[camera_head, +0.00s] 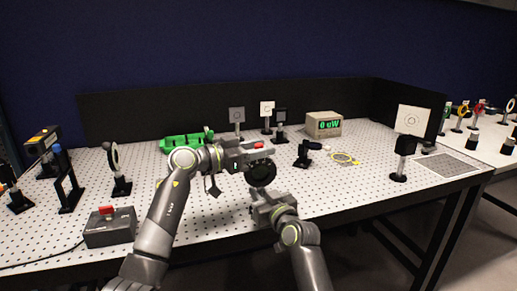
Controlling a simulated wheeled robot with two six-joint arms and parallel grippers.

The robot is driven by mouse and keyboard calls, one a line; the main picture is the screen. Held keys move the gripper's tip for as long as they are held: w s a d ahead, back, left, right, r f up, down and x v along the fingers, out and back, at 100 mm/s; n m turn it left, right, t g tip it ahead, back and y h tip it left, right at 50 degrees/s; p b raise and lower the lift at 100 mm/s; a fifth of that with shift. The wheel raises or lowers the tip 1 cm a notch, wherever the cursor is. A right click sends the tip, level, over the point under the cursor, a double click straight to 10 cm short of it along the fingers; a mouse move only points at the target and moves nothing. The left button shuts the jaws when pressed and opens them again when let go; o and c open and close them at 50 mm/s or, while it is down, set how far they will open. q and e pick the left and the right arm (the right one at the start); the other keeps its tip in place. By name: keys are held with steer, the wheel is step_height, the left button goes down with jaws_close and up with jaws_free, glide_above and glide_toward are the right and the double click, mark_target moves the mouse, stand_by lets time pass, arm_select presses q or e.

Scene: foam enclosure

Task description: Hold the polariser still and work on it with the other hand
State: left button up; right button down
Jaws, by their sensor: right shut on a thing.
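The polariser looks to be the dark round mount (262,174) in the middle of the table's front half. My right gripper (265,195) is just below it and is shut on its lower part; the grasp itself is hard to make out. My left gripper (264,155) is just above the mount, close to its upper edge. Its fingers are too small and overlapped to show whether they are open, or whether they touch the mount.
A meter (323,125) reading 0 uW stands at the back. A green tray (180,144) lies behind my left arm. A grey box with a red button (110,228) is at front left. A white card on a post (411,119) stands right. Several mounted optics stand around the perforated table (330,185).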

arm_select(q)
jaws_close()
steer(key=shift+d, duration=0.1)
steer(key=shift+w+d+r+g+y, duration=0.15)
steer(key=shift+d+g+y, duration=0.25)
steer(key=shift+y, duration=0.2)
steer(key=shift+w+d+f+m+g+y, duration=0.15)
steer(key=shift+d+m+y, duration=0.1)
steer(key=shift+y, duration=0.25)
steer(key=shift+s+d+f+m+g+y, duration=0.15)
steer(key=shift+d+y, duration=0.1)
steer(key=shift+y, duration=0.25)
steer(key=shift+w, duration=0.1)
steer(key=shift+o, duration=0.4)
jaws_free()
steer(key=shift+r, duration=0.1)
